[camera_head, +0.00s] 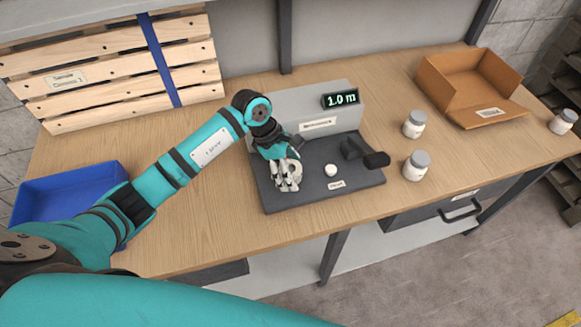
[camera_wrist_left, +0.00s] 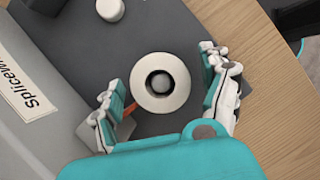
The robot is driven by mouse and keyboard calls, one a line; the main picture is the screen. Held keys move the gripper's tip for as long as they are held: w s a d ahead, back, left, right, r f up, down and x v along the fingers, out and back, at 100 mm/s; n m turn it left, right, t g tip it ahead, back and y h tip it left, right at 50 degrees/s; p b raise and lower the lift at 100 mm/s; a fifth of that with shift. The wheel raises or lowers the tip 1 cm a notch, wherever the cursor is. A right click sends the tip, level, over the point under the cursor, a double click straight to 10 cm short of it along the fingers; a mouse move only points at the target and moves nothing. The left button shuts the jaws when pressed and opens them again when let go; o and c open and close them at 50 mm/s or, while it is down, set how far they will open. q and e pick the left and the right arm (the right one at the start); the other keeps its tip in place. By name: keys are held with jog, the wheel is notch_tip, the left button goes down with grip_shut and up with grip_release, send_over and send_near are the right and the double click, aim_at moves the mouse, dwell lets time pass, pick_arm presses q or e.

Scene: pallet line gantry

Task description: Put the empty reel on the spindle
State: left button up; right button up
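The empty reel (camera_wrist_left: 160,103) is a pale ring, seen from above in the left wrist view. The rounded grey top of the spindle (camera_wrist_left: 162,83) shows inside its dark hole, so the reel sits around the spindle. My left gripper (camera_head: 286,183) is over the left part of the machine's dark base. In the left wrist view its fingers (camera_wrist_left: 168,97) are open on either side of the reel, with a gap visible at each side. How far down the spindle the reel sits cannot be told. My right gripper is out of view.
The grey machine (camera_head: 300,125) has a 1.0 m display, a white button (camera_head: 331,170) and a dark crank (camera_head: 376,159). Two white jars (camera_head: 414,124) stand right of it, near an open cardboard box (camera_head: 445,90). A blue bin (camera_head: 70,188) is at left.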

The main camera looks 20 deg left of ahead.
pick_arm(q)
jog(key=shift+a+r, duration=0.1)
jog(key=shift+r, duration=0.05)
jog(key=v, duration=1.1)
jog(key=shift+r, duration=0.3)
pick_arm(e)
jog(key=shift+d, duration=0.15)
pick_arm(q)
jog(key=shift+s+a+f, duration=0.1)
